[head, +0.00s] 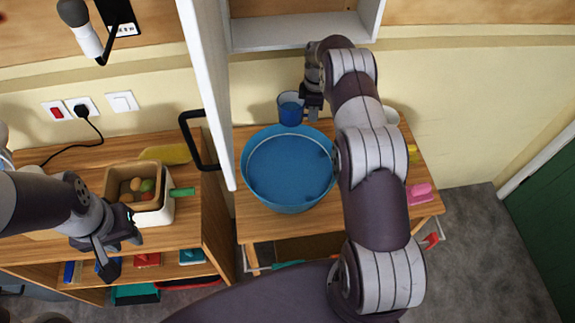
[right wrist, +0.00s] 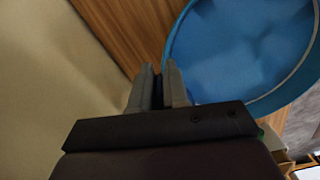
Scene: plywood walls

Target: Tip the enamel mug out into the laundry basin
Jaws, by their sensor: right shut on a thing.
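The enamel mug (head: 291,110), blue with a pale upper part, is at the back edge of the laundry basin in the head view. The blue round basin (head: 290,172) stands on the wooden table; it also shows at the upper right of the right wrist view (right wrist: 240,50). My right gripper (head: 311,104) is at the mug's right side, shut on it; its handle and the contact are hard to make out. In the right wrist view the fingers (right wrist: 160,85) are close together with a dark strip between. My left gripper (head: 118,250) is open and empty beside the left counter.
A container of round items (head: 137,190) and a yellow item (head: 166,154) stand on the left counter. A white panel with a black handle (head: 192,140) separates it from the basin table (head: 255,215). A pink item (head: 419,194) lies at the table's right.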

